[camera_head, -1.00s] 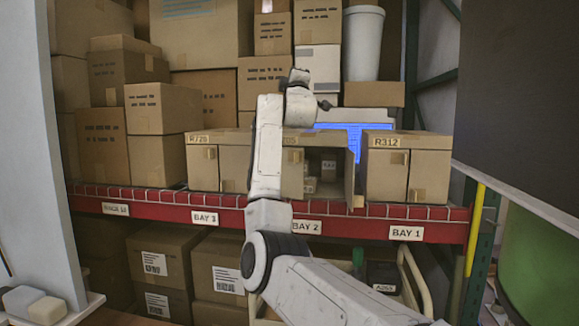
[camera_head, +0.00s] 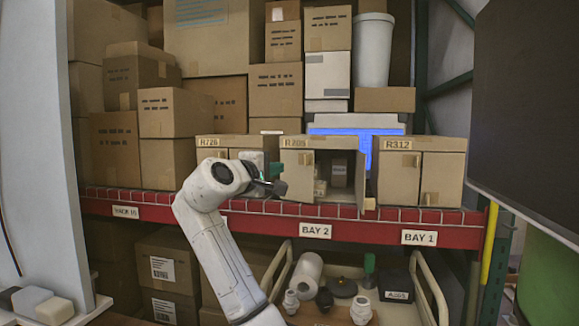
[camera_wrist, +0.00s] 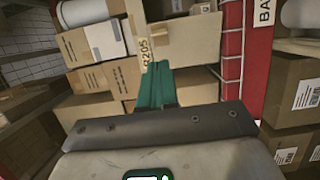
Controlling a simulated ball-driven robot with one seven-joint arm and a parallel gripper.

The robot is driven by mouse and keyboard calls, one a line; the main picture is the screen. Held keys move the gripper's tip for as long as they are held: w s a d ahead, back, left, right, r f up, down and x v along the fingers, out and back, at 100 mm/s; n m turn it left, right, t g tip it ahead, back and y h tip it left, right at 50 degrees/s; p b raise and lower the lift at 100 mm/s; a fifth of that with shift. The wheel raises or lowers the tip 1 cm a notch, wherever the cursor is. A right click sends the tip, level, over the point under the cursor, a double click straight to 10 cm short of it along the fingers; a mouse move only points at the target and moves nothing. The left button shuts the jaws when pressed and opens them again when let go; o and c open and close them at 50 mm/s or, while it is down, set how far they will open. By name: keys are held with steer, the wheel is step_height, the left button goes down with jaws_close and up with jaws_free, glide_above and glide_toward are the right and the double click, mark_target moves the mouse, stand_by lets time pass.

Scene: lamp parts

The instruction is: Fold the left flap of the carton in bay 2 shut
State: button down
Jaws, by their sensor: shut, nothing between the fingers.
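The bay 2 carton (camera_head: 298,143) is a brown box on the red shelf, labelled R205. Its left flap (camera_head: 297,182) covers the left part of the front; I cannot tell whether it lies fully flush. The right part is open, showing small boxes inside, and the right flap (camera_head: 361,184) sticks out toward me. My gripper (camera_head: 279,180) is at the carton's left front edge, its fingers shut and empty. In the wrist view the green fingers (camera_wrist: 159,70) point at the carton (camera_wrist: 190,40), overlapping its label edge. Whether they touch it is unclear.
Carton R312 (camera_head: 421,170) stands shut on the right in bay 1. Carton R726 (camera_head: 220,142) is on the left, partly behind my arm. A cart (camera_head: 432,290) with white fittings and a dark box stands below the shelf. Stacked boxes fill the back.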

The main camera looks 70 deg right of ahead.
steer(key=p, duration=0.4)
glide_toward(313, 160)
steer(key=d, duration=0.4)
steer(key=shift+w, duration=0.25)
steer(key=shift+s+d+n+t, duration=0.4)
steer(key=shift+n+t, duration=0.1)
steer(key=shift+t, duration=0.1)
steer(key=shift+s+d+t+p, duration=0.25)
steer(key=shift+s+d, duration=0.1)
steer(key=shift+d, duration=0.2)
steer(key=shift+s+d+t+p, duration=0.2)
steer(key=shift+s+d, duration=0.15)
steer(key=shift+d, duration=0.2)
